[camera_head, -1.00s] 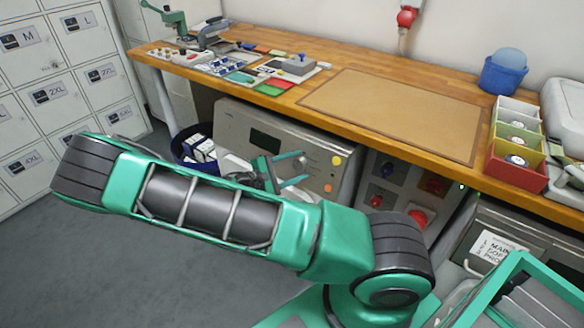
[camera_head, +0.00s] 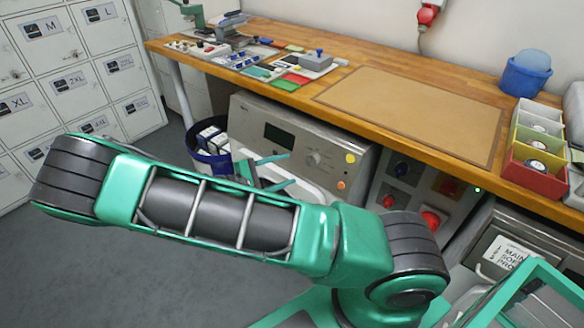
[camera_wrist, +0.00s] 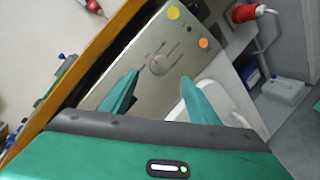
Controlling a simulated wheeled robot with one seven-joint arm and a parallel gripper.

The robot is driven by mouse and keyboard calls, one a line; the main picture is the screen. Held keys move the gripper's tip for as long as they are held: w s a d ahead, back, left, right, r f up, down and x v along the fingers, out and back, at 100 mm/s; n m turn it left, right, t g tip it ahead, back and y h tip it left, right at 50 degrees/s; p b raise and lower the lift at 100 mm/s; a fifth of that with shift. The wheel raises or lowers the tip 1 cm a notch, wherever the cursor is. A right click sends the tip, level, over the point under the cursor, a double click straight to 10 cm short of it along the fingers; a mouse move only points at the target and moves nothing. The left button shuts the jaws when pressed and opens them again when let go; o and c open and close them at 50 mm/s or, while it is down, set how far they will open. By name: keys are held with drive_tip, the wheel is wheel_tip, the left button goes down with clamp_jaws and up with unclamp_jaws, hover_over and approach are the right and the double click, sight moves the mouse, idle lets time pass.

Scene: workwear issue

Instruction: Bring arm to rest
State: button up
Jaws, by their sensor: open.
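My gripper (camera_head: 276,174) shows in the head view behind my folded green arm, in front of the grey machine (camera_head: 262,112) under the bench. In the wrist view my gripper (camera_wrist: 158,98) has its two green fingers wide apart with nothing between them. Beyond the fingers, the wrist view shows the grey machine's front panel (camera_wrist: 150,50) with a knob and coloured buttons. My arm stretches across the lower middle of the head view and hides part of the gripper and the floor.
The wooden workbench (camera_head: 360,78) runs above, with a brown mat (camera_head: 410,112), small tools and parts, and coloured bins (camera_head: 535,150). A dark blue bin (camera_head: 212,150) with white boxes stands below. White lockers (camera_head: 65,75) line the left. Grey floor lies open at the lower left.

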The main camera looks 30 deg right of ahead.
drive_tip(key=shift+a, duration=0.45)
drive_tip(key=s+d+r+m+g+y, duration=0.2)
drive_tip(key=s+d+r+m+y, duration=0.4)
drive_tip(key=s, duration=0.4)
drive_tip(key=s+d+r+m+g+y, duration=0.2)
drive_tip(key=s+d+r+m+y, duration=0.1)
drive_tip(key=s+r+m+y, duration=0.45)
drive_tip(key=s+r+t+y, duration=0.1)
drive_tip(key=s+r, duration=0.2)
drive_tip(key=s, duration=0.2)
drive_tip(key=s+a+r+m+t+y, duration=0.1)
drive_tip(key=s+r+t+y, duration=0.1)
drive_tip(key=s, duration=0.3)
drive_tip(key=shift+s+a+r, duration=0.25)
drive_tip(key=shift+s+r, duration=0.1)
drive_tip(key=shift+r, duration=0.3)
